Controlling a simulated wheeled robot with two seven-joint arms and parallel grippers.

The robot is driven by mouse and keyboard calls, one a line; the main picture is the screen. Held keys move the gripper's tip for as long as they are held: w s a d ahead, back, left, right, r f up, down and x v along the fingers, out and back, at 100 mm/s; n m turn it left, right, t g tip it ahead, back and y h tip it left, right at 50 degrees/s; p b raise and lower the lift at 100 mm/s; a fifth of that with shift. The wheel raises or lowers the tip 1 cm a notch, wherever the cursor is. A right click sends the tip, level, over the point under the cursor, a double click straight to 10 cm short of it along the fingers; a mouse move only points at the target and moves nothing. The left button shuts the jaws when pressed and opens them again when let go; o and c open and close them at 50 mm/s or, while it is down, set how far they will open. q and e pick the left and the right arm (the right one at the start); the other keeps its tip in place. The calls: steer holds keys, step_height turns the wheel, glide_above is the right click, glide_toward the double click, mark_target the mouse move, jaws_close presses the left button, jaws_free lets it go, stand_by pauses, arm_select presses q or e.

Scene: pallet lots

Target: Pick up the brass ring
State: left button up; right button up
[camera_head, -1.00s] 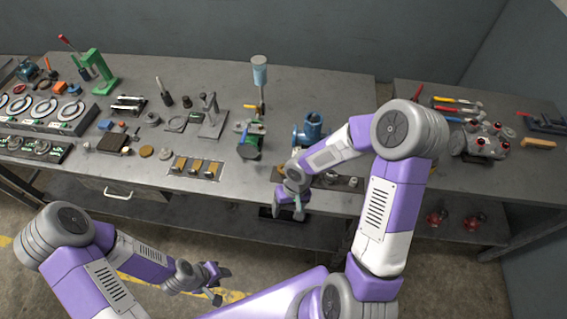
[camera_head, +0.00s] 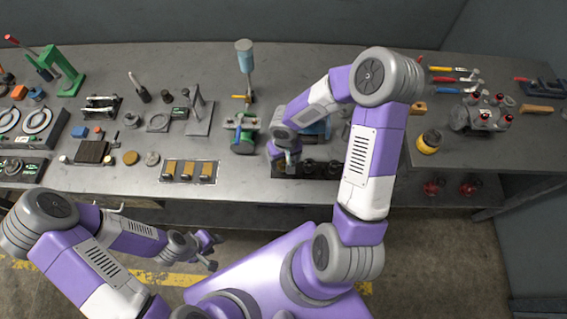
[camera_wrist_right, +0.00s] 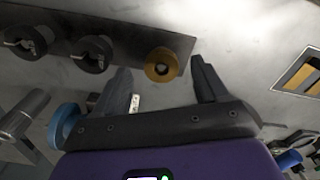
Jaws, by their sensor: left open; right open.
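The brass ring (camera_wrist_right: 162,65) is a thick gold-coloured ring with a dark hole, at one end of a dark plate (camera_wrist_right: 120,32) in the right wrist view. Two dark round parts (camera_wrist_right: 92,52) sit along the same plate. My right gripper (camera_wrist_right: 163,80) is open, its two fingers spread to either side of the ring in that picture; contact cannot be told. In the head view my right gripper (camera_head: 284,160) is over the left end of the plate (camera_head: 300,172) and hides the ring. My left gripper (camera_head: 207,250) is open and empty, in front of the bench.
A tray with brass blocks (camera_head: 188,171) lies left of the plate. A green-based device (camera_head: 243,135) and a blue vise-like part (camera_head: 316,130) stand behind it. A yellow-black round object (camera_head: 429,141) lies on the right-hand bench. Clear bench top (camera_head: 240,175) separates the tray and plate.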

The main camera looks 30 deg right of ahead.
step_height(320, 180, down, 2)
steer(key=shift+w, duration=0.1)
steer(key=shift+c, duration=0.2)
steer(key=c, duration=1.1)
